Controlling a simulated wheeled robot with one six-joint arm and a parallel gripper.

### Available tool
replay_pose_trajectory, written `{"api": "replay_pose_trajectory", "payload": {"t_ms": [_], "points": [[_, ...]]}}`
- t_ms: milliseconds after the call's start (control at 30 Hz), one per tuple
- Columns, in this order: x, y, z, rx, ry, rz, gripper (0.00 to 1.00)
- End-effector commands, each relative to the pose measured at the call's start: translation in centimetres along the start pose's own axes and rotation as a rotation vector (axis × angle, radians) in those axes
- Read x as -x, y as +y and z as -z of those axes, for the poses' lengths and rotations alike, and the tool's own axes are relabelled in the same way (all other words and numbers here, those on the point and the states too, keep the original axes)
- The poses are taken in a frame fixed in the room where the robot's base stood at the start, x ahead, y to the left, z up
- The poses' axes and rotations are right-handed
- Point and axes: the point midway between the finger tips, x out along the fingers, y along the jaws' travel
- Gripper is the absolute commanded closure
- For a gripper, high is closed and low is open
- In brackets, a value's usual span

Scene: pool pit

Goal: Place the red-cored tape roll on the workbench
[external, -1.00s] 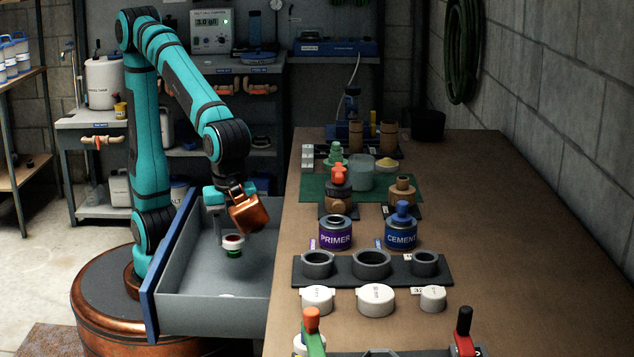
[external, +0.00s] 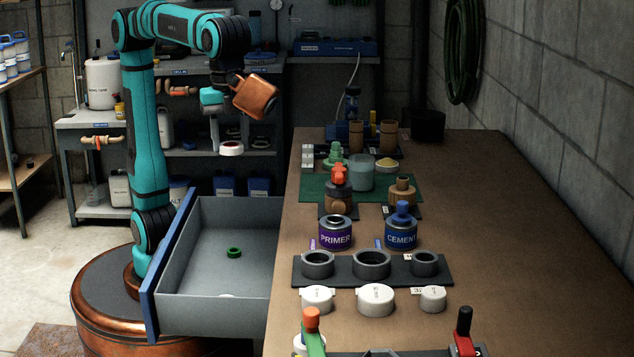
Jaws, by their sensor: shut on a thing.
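The red-cored tape roll (external: 231,148) is a white ring with a red inner core. It hangs at the lower end of my gripper (external: 222,143), which is shut on it, high above the open drawer. The finger detail is small in this view. The workbench (external: 520,250) has a brown top and lies to the right of the gripper and the drawer. A green-cored roll (external: 234,252) lies on the drawer floor, and part of another white item (external: 228,295) shows by the drawer's front wall.
The open grey drawer (external: 175,305) juts out left of the bench. Primer (external: 335,235) and cement (external: 401,234) cans, a dark rack of grey rings (external: 300,283) and white caps (external: 376,300) stand along the bench's left side. The bench's right side is clear.

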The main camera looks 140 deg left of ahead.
Motion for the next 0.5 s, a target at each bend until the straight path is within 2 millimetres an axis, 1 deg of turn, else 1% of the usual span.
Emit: {"api": "replay_pose_trajectory", "payload": {"t_ms": [33,167,267,367,500], "points": [[-0.1,-1.1,0.4,0.028,-0.005,-0.001,0.77],[0.3,-3.7,1.3,0.101,-0.004,-0.001,0.77],[0.6,-6.1,2.0,0.168,-0.004,-0.001,0.77],[1.0,-9.2,2.7,0.249,-0.005,-0.001,0.77],[1.5,-14.2,3.4,0.376,-0.005,-0.001,0.77]]}}
